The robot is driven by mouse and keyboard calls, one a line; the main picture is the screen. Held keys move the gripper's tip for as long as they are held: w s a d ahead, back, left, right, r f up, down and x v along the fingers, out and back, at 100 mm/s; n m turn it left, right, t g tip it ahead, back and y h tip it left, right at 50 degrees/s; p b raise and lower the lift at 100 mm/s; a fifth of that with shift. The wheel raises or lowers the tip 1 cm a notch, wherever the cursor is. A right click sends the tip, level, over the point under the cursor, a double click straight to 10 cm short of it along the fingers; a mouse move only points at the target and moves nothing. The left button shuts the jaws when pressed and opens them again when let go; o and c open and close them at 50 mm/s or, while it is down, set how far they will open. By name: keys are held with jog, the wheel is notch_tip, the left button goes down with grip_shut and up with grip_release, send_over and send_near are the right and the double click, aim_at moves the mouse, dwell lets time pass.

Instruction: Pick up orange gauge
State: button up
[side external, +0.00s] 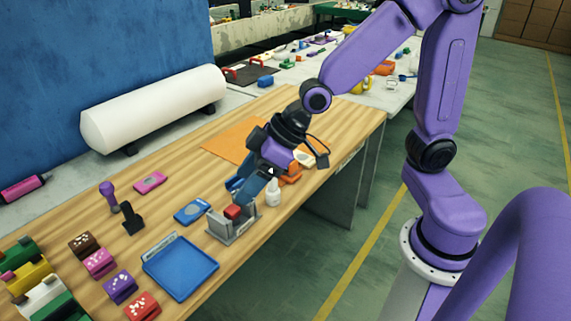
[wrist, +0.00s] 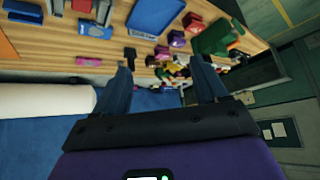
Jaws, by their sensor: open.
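My gripper (side external: 241,186) is open and empty, its blue fingers above the table behind the grey holder. In the wrist view my gripper (wrist: 163,70) shows its two fingers spread apart, with nothing between them. An orange object (side external: 292,174) lies on the table to the right of my gripper, partly hidden by it; it may be the orange gauge, but its shape is not clear. In the wrist view I cannot pick out the gauge.
The grey holder (side external: 236,228) with a red block stands near the front edge. A white bottle (side external: 273,194), a blue box (side external: 192,210) and a blue tray (side external: 182,268) are close by. An orange sheet (side external: 226,143) lies behind. Dotted blocks and a white roll (side external: 150,108) are farther left.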

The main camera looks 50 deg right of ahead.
jog(key=w+d+r+m+t, duration=0.1)
jog(key=w+d+m+t, duration=0.15)
jog(key=w, duration=0.65)
jog(key=w+d+r+m+t, duration=0.15)
jog(key=w+t, duration=0.25)
jog(key=w, duration=0.4)
jog(key=w+d+m+t+h, duration=0.4)
jog(key=w+d+t, duration=0.2)
jog(key=w+d, duration=0.55)
jog(key=g+h, duration=0.3)
send_over(295, 164)
jog(key=w+a, duration=0.2)
jog(key=w, duration=0.2)
jog(key=shift+m+t, duration=0.25)
jog(key=shift+m, duration=0.15)
notch_tip(295, 164, down, 18)
jog(key=shift+s+d+r, duration=0.1)
jog(key=shift+s+d, duration=0.05)
jog(key=shift+m+g, duration=0.3)
jog(key=shift+g, duration=0.5)
jog(key=s+f, duration=0.1)
jog(key=s, duration=0.1)
jog(key=s+f, duration=0.2)
jog(key=s+d+f, duration=0.1)
jog(key=s, duration=0.1)
jog(key=shift+s+d+f, duration=0.1)
jog(key=shift+s+f, duration=0.15)
jog(key=shift+f, duration=0.15)
jog(key=shift+x, duration=3.65)
jog(key=c, duration=1.1)
